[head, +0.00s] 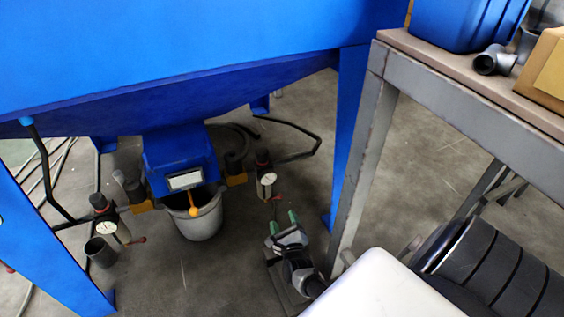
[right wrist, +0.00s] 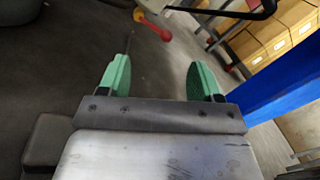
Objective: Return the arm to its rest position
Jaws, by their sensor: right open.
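My right gripper (head: 282,222) is low over the floor in the head view, between the blue machine and the grey table leg. Its two green fingers are apart with nothing between them. In the right wrist view the open gripper (right wrist: 159,80) points over bare dark floor, with a red-tipped handle (right wrist: 152,26) beyond the fingers. My right arm (head: 383,287) comes in from the lower right. My left gripper is not in either view.
The blue machine (head: 180,50) has a chute over a grey bucket (head: 199,215), with an orange handle (head: 194,211). A gauge (head: 267,179) stands near my gripper. The table (head: 480,95) is at right, carrying a blue bin (head: 465,25), a pipe elbow (head: 494,60) and a cardboard box (head: 546,70).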

